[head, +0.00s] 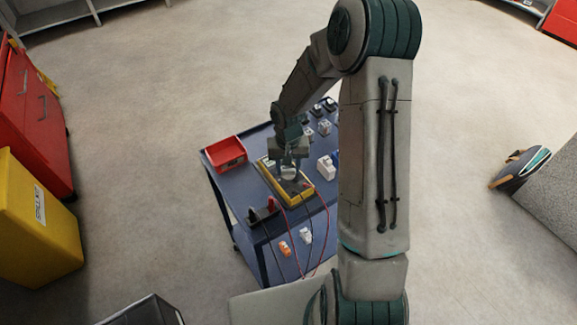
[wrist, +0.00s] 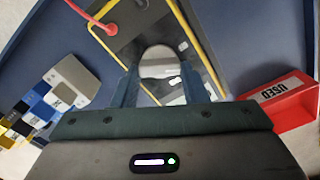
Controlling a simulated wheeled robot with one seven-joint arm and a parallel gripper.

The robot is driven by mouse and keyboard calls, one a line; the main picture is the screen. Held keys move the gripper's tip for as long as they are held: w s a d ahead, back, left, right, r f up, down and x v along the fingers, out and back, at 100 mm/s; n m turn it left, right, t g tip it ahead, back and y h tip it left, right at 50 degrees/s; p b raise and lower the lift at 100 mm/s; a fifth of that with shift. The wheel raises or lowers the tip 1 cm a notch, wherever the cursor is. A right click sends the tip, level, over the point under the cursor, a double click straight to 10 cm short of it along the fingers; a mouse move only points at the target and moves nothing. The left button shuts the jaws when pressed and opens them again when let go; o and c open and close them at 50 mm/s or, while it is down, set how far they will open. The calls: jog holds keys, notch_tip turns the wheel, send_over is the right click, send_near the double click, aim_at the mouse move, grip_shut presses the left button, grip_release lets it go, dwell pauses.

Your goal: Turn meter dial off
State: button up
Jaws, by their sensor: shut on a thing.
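The yellow-edged multimeter (head: 284,183) lies on the blue cart top, with a red and a black lead at its near end. My gripper (head: 289,169) reaches down over the meter from above. In the wrist view my gripper (wrist: 162,88) has its two fingers on either side of the meter's pale round dial (wrist: 159,62), shut on it. The meter's dark face and yellow rim (wrist: 184,22) show around the dial. The dial's markings and pointer setting cannot be read.
A red bin (head: 225,154) stands at the cart's left corner; its label reads USED in the wrist view (wrist: 280,100). Dark and red probe ends (head: 262,213) lie near the front edge. Several small parts (head: 325,167) sit to the right, partly behind my arm.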

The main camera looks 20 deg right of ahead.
jog(key=n, duration=0.5)
jog(key=shift+a+n, duration=0.1)
jog(key=shift+n, duration=0.2)
dwell(0.4)
jog(key=o, duration=1)
notch_tip(320, 180, up, 14)
jog(key=shift+b, duration=0.75)
jog(key=s+r+m+t, duration=0.1)
jog(key=s+r, duration=0.2)
jog(key=s, duration=0.4)
jog(key=s+r+m+t, duration=0.1)
jog(key=s+r, duration=0.2)
jog(key=s, duration=0.4)
jog(key=s+r+m+t, duration=0.1)
jog(key=s+r, duration=0.2)
jog(key=s, duration=0.4)
jog(key=shift+s+r, duration=0.15)
jog(key=shift+s, duration=0.15)
